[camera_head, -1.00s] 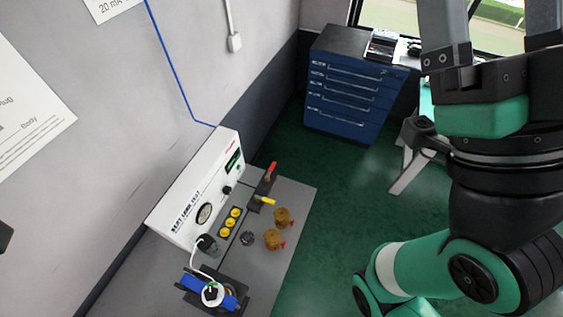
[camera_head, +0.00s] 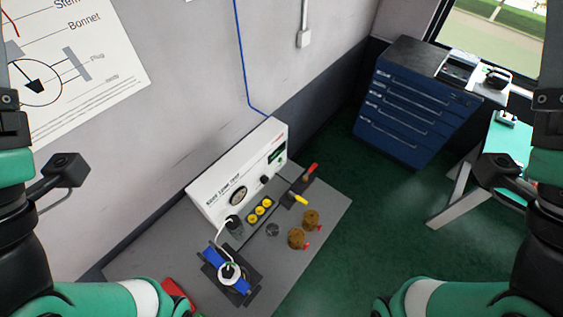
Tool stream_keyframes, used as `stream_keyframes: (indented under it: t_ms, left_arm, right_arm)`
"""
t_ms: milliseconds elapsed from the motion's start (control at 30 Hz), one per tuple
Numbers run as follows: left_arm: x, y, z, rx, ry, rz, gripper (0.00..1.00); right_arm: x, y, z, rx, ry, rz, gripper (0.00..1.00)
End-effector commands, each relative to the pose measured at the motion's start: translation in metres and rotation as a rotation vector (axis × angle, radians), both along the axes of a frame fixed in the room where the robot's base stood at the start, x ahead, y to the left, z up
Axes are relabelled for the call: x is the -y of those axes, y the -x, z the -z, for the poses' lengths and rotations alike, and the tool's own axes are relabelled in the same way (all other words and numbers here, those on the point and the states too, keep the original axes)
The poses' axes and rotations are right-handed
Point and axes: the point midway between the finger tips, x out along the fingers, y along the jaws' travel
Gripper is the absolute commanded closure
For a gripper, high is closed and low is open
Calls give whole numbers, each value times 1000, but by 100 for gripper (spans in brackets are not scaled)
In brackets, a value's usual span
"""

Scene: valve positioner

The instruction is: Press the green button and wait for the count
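A white box with a sloped front, the test panel (camera_head: 238,180), stands at the back of a grey bench (camera_head: 318,218) against the wall. It carries a round gauge (camera_head: 238,196) and a small display with green (camera_head: 276,156) at its right end. A separate green button is too small to make out surely.
On the bench are yellow round parts (camera_head: 260,209), a red-handled valve (camera_head: 309,173), a yellow-handled one (camera_head: 299,198), two brass fittings (camera_head: 297,238) and a blue device (camera_head: 228,270) with a white cable. A blue drawer cabinet (camera_head: 408,110) stands behind. The green floor between is clear.

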Motion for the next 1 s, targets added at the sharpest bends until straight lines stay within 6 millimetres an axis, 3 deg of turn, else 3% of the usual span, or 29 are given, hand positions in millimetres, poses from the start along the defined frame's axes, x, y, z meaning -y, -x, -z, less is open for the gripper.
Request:
stream_keyframes:
  t_ms: [67,400,1000]
  left_arm:
    - [0,0,0,0,0,0,39]
    - [0,0,0,0,0,0,100]
    - [0,0,0,0,0,0,100]
  right_arm:
    - [0,0,0,0,0,0,0]
    - [0,0,0,0,0,0,0]
    - [0,0,0,0,0,0,0]
